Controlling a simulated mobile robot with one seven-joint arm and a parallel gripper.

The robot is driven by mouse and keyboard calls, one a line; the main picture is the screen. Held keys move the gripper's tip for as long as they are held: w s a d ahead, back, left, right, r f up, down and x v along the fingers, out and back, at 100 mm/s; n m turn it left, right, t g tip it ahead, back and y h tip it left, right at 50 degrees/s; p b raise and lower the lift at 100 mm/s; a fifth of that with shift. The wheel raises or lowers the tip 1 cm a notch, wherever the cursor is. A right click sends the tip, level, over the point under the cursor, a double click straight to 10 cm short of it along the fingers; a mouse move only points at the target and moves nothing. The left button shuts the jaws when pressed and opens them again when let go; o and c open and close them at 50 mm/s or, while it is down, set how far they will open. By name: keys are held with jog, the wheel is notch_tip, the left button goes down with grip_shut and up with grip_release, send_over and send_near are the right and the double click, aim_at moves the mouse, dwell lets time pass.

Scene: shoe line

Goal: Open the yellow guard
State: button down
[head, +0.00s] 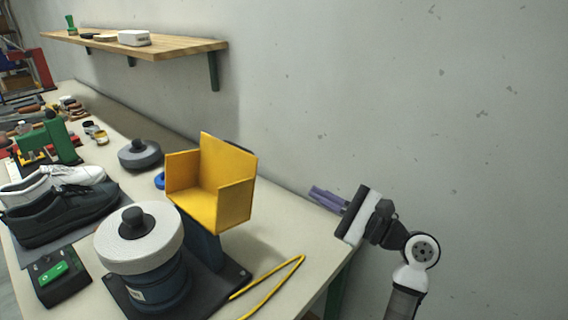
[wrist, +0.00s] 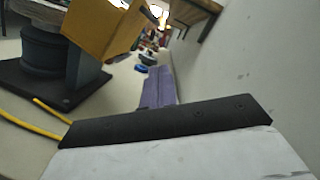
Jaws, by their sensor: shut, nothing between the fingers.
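The yellow guard (head: 222,196) is a box-like piece with upright walls. It sits on a dark blue-grey post on the black base plate beside the round grinder wheel. In the wrist view the yellow guard (wrist: 104,28) shows at the upper left, tilted. My gripper (head: 328,199) is at the right end of the bench, to the right of the guard and apart from it. Its purple fingers are together with nothing between them, and point left in the head view. The fingers also show in the wrist view (wrist: 159,88).
The grinder (head: 140,240) with its pale wheel stands left of the guard. A yellow cable (head: 275,283) lies on the bench in front. Shoes (head: 70,212), a grey round weight (head: 139,154) and a green-buttoned box (head: 58,275) are farther left. The wall (head: 420,90) is close behind; a shelf (head: 140,52) hangs on it.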

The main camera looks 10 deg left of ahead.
jog(key=s+r+p+x, duration=0.1)
jog(key=p+x, duration=0.4)
jog(key=x, duration=0.8)
jog(key=shift+s+r, duration=0.45)
jog(key=shift+r, duration=0.15)
jog(key=shift+a, duration=0.15)
jog(key=s+a+r+n+g+p, duration=0.1)
jog(key=s+a+r+n+g, duration=0.1)
jog(key=r+n, duration=0.3)
jog(key=shift+s+r+n, duration=0.2)
jog(key=shift+s+n, duration=0.4)
jog(key=shift+n, duration=0.2)
jog(key=shift+f, duration=0.1)
